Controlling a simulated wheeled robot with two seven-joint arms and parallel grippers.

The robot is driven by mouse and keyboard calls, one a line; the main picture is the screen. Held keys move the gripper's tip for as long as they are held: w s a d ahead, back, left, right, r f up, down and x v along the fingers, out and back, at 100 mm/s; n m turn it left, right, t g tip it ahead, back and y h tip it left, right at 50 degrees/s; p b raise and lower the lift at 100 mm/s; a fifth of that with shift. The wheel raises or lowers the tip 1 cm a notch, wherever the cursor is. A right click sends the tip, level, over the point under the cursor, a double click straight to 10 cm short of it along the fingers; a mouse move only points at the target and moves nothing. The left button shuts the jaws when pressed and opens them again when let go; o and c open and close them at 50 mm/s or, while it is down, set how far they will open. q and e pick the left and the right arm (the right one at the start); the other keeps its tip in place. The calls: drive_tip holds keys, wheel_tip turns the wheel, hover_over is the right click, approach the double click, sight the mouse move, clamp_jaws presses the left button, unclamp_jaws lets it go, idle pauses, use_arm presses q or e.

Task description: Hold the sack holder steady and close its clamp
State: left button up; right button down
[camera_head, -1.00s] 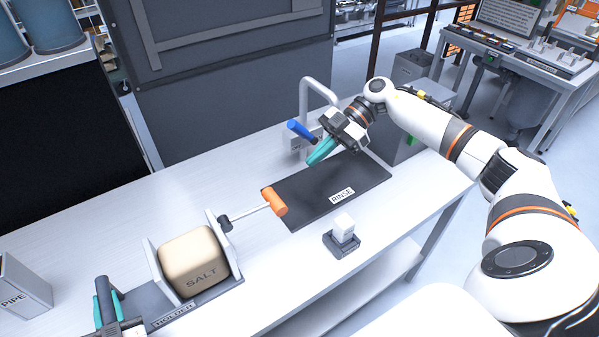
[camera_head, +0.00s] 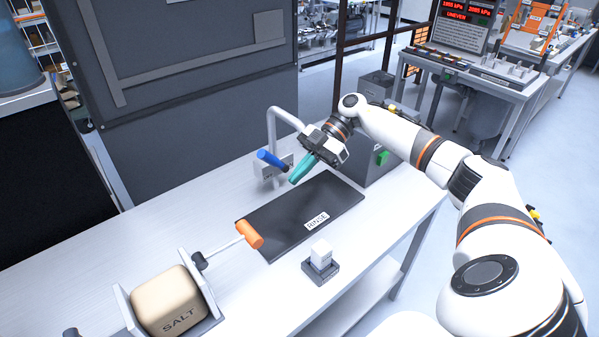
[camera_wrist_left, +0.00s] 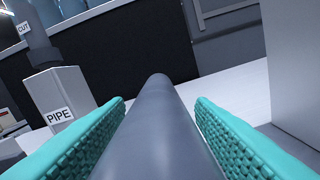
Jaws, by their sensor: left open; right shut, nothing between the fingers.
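The sack holder (camera_head: 209,296), a grey cradle, stands at the lower left of the head view, partly cut off. A tan SALT sack (camera_head: 168,302) sits between its upright plates. The clamp's rod, with an orange handle (camera_head: 250,234), sticks out from the right plate, its end over the mat's edge. My left gripper (camera_wrist_left: 160,103) is open in the left wrist view, its teal fingers either side of a thick grey bar (camera_wrist_left: 158,130); contact cannot be told. My right gripper (camera_head: 300,170) is shut and empty, beside the tap's blue lever (camera_head: 272,160), away from the clamp.
A black RINSE mat (camera_head: 290,215) lies under the tap (camera_head: 271,125). A small white block (camera_head: 321,253) sits in a dark base near the table's front edge. A PIPE box (camera_wrist_left: 62,95) stands left in the wrist view.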

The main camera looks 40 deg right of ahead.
use_arm(q)
drive_tip(key=s, duration=1.2)
